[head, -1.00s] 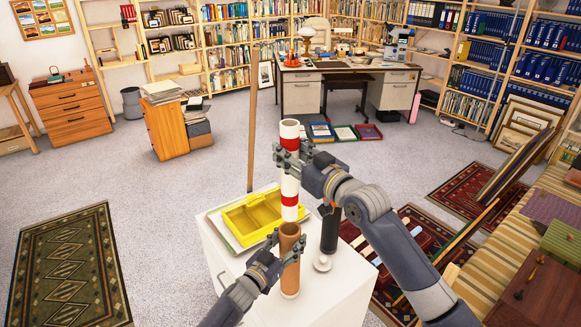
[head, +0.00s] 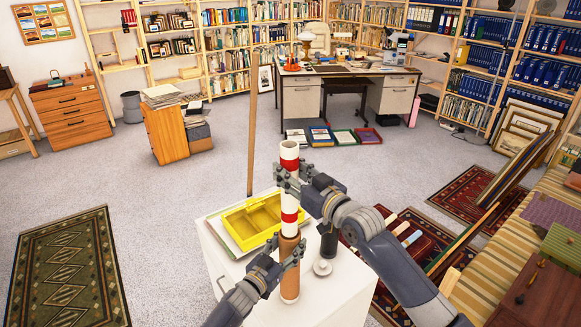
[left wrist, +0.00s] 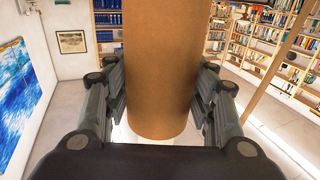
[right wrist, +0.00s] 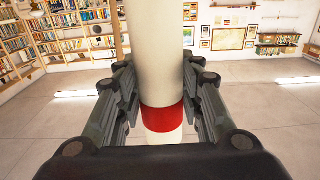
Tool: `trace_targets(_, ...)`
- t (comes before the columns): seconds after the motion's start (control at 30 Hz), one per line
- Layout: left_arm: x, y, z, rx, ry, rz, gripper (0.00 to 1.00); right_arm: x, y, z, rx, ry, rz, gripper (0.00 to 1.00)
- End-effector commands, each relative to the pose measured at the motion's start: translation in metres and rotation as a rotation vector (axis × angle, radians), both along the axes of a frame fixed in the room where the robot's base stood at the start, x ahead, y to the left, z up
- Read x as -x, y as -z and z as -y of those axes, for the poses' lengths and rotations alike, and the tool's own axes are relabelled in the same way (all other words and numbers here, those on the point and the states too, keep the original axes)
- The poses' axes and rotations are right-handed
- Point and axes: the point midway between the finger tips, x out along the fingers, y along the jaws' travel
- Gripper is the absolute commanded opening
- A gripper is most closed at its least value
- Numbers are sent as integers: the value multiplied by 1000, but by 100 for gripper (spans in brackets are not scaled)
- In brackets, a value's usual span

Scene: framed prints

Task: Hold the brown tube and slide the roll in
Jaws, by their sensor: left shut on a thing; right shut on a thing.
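The brown tube (head: 290,284) stands upright at the front of the white cabinet. My left gripper (head: 290,254) is shut around its upper part; the tube fills the left wrist view (left wrist: 162,70). The white roll (head: 290,199) with red bands is upright above the tube, in line with it. My right gripper (head: 291,186) is shut around the roll's middle; the right wrist view shows the roll (right wrist: 157,50) with a red band below the fingers. The roll's lower end meets the tube's top; how far it is inside, I cannot tell.
A yellow compartment tray (head: 236,222) lies on the white cabinet (head: 335,290), left of the tube. A wooden pole (head: 252,130) rises behind the tray. Floor around is mostly open.

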Motion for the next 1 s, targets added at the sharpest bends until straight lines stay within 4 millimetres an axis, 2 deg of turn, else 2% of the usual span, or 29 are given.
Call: trace_targets(1.0, 0, 1, 0, -2, -1, -1, 18, 0, 51, 0, 1, 0, 1, 0)
